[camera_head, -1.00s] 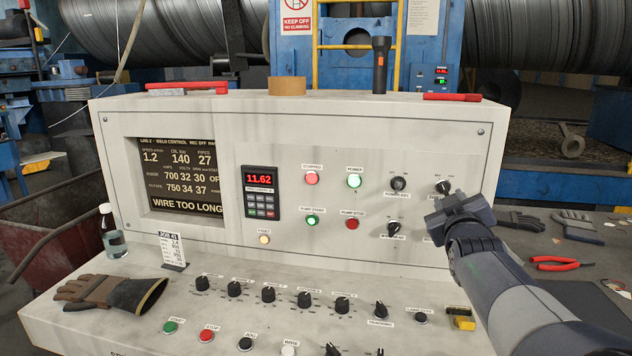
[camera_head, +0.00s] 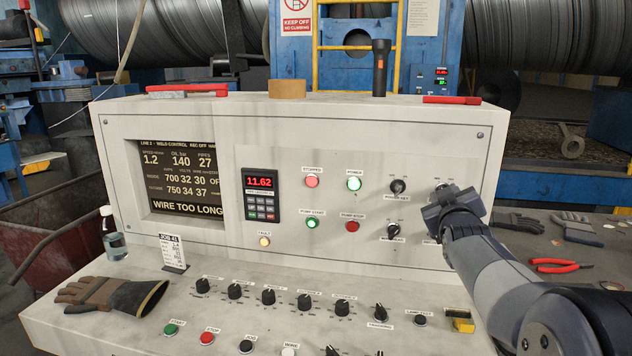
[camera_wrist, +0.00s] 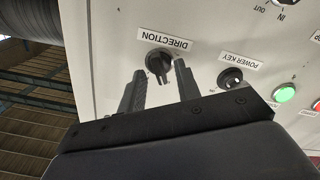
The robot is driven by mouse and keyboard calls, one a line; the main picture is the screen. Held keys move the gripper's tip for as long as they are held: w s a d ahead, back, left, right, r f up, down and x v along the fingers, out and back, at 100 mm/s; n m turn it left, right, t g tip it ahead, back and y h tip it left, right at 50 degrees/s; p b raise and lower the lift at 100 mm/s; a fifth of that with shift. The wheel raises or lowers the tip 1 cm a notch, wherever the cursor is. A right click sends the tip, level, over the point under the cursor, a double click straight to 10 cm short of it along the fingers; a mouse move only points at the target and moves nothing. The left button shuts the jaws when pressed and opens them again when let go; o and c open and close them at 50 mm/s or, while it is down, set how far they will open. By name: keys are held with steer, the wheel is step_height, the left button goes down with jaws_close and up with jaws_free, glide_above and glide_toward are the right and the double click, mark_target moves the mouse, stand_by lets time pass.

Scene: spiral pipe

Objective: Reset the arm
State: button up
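My gripper (camera_head: 447,203) is at the right part of the upright control panel (camera_head: 300,230), at the end of my arm coming from the lower right. In the wrist view my gripper (camera_wrist: 160,85) is open, with a gap between its two dark fingers. The black DIRECTION knob (camera_wrist: 158,62) lies at the fingertips, in line with the gap. Clear space shows on both sides of the knob; I cannot tell its depth from the tips. The POWER KEY switch (camera_wrist: 230,77) is to the right of the fingers.
A lit green button (camera_wrist: 284,92) is beyond the key switch. The sloped desk carries several knobs and buttons, a work glove (camera_head: 112,296) and a small bottle (camera_head: 114,236). Red-handled pliers (camera_head: 560,265) lie on the table at right. A flashlight (camera_head: 380,68) stands on the console top.

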steer(key=m+p, duration=0.4)
steer(key=p, duration=0.1)
steer(key=s+m+p, duration=0.1)
steer(key=m+p, duration=0.3)
steer(key=p, duration=0.2)
steer(key=m+p, duration=0.4)
steer(key=p, duration=0.2)
steer(key=shift+s, duration=0.15)
stand_by(0.4)
